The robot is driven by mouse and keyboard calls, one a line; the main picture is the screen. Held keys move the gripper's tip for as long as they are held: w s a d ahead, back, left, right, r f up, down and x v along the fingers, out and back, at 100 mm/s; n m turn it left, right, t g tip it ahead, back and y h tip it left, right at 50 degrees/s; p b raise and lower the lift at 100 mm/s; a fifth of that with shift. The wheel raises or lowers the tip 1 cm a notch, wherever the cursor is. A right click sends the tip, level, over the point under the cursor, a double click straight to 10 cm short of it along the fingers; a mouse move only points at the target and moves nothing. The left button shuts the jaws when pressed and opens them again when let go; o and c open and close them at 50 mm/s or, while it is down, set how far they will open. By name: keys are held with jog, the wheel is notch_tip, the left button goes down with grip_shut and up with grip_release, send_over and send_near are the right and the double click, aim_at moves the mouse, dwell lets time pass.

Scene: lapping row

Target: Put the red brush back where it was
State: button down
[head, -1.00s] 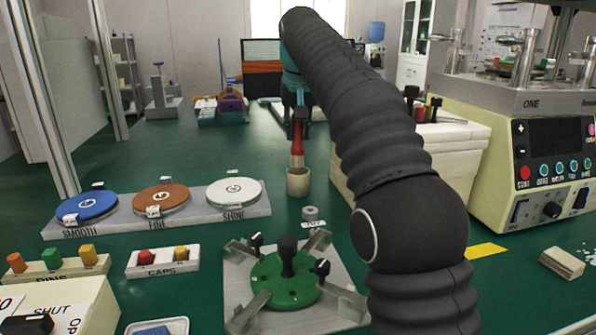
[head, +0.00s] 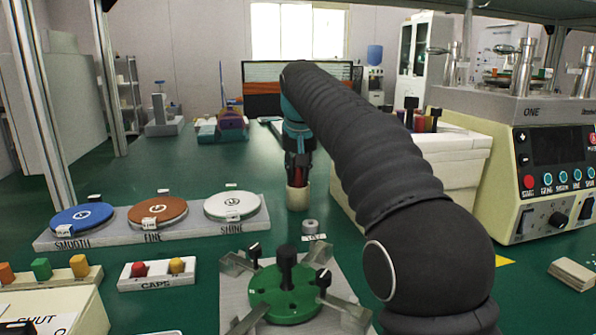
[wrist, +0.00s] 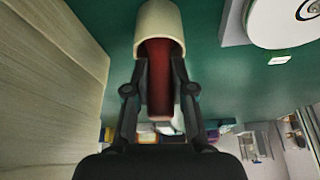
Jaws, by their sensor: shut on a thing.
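The red brush (wrist: 158,75) is between the fingers of my gripper (wrist: 160,72), handle toward the palm. Its lower end is inside a cream cup (wrist: 158,22), and its bristles are hidden there. In the head view my gripper (head: 298,172) points down just above the same cup (head: 298,198), shut on the brush. Only a little red of the brush shows between the fingers there. The cup stands upright on the green table. I cannot tell whether the brush touches the cup's bottom.
A pale box (head: 455,165) stands close to the right of the cup. A tray (head: 160,232) with blue, brown and white discs lies to the left. A small grey ring (head: 310,227) and a green fixture (head: 287,293) are in front. The table behind is mostly clear.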

jog(key=c, duration=1)
grip_release()
jog(key=p+v, duration=0.3)
jog(key=v, duration=0.9)
jog(key=shift+r+p, duration=0.2)
jog(key=shift+p, duration=0.15)
